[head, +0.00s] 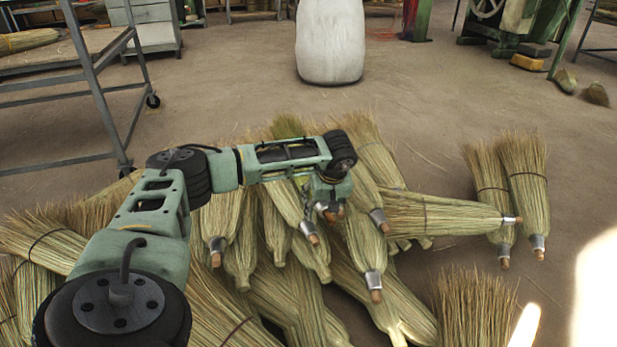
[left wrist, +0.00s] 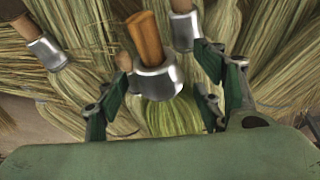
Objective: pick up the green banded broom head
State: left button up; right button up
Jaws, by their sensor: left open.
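A broom head with greener bristles (head: 287,125) shows behind my left forearm in the head view, on the pile; the arm hides its middle. In the left wrist view a broom head with greenish bristles (left wrist: 172,116), a shiny metal collar (left wrist: 157,80) and a wooden stub lies between my fingers. I cannot tell for sure that both views show the same broom, and no coloured band is clear. My left gripper (head: 330,207) is over the pile, pointing down. In the wrist view its fingers (left wrist: 162,88) are apart on either side of the collar, open.
Several straw-coloured broom heads lie tightly around, with collars close by (left wrist: 45,53) (left wrist: 184,30). Two broom heads (head: 524,185) lie apart at the right. A metal rack (head: 95,85) stands at the left and a white sack (head: 329,42) at the back. Floor (head: 440,110) beyond the pile is clear.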

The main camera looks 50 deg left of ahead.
pick_arm(q)
jog(key=shift+f, duration=0.1)
jog(key=shift+c, duration=0.5)
jog(key=c, duration=1.3)
